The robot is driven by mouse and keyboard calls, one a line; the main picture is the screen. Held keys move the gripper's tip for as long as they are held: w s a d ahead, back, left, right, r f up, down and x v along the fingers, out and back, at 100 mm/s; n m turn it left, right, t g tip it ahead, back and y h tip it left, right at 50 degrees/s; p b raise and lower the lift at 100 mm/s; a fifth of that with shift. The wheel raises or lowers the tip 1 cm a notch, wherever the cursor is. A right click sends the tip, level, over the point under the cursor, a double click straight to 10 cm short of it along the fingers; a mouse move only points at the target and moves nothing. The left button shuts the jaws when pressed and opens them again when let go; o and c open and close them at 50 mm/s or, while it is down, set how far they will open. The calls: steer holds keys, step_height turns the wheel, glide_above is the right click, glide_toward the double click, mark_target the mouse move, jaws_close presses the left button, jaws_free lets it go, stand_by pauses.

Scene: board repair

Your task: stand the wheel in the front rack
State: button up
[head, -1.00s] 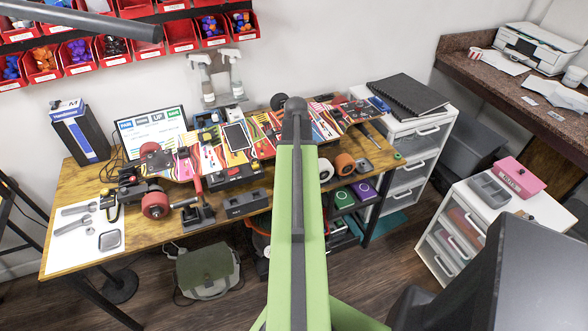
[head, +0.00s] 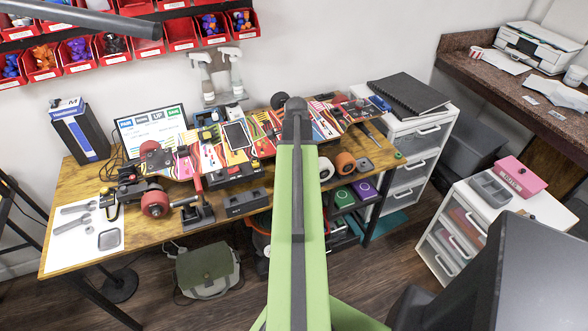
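An orange wheel (head: 344,162) lies on the wooden workbench just right of my raised green arm. A second, paler-faced wheel (head: 326,169) sits beside it, partly hidden by my arm. Red wheels (head: 155,204) are on a metal truck at the left front of the bench. A dark block with recesses (head: 245,202), possibly the front rack, stands at the bench's front edge, left of my arm. I cannot tell which wheel is the task's. My gripper does not show; my arm covers the middle of the bench.
Patterned boards (head: 195,160) and tools crowd the back of the workbench (head: 75,180). A white mat (head: 75,252) with wrenches lies at its left end. White drawers (head: 425,150) stand at the right. A green bag (head: 207,270) sits on the floor below.

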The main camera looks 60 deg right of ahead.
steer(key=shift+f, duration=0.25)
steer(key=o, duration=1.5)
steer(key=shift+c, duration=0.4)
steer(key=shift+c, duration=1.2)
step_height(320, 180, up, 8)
steer(key=p, duration=0.7)
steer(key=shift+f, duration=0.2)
